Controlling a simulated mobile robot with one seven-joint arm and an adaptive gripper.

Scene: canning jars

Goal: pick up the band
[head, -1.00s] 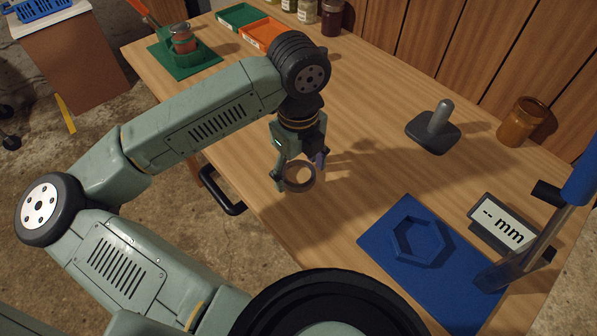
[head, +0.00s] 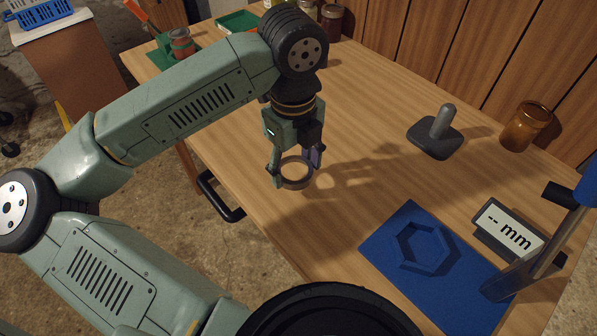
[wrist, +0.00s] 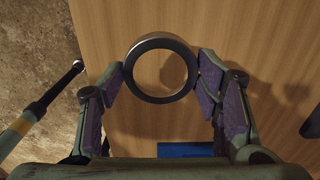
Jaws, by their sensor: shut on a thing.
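The band (head: 297,184) is a dull metal ring with an open middle. My gripper (head: 293,168) is shut on it, with one finger on each side of its outside, and holds it over the wooden table (head: 360,90). In the wrist view the band (wrist: 160,96) sits between the purple pads of my gripper (wrist: 163,88), and bare table shows through it. The band looks lifted clear of the table, with shadows falling to the right of the gripper in the head view.
A blue mat (head: 385,245) with a raised hexagonal holder (head: 423,248) lies at the front right. Beside it stand a display reading "-- mm" (head: 509,231) and a blue-topped post. A grey handled block (head: 436,138) and amber jar (head: 527,126) stand farther back. The middle of the table is clear.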

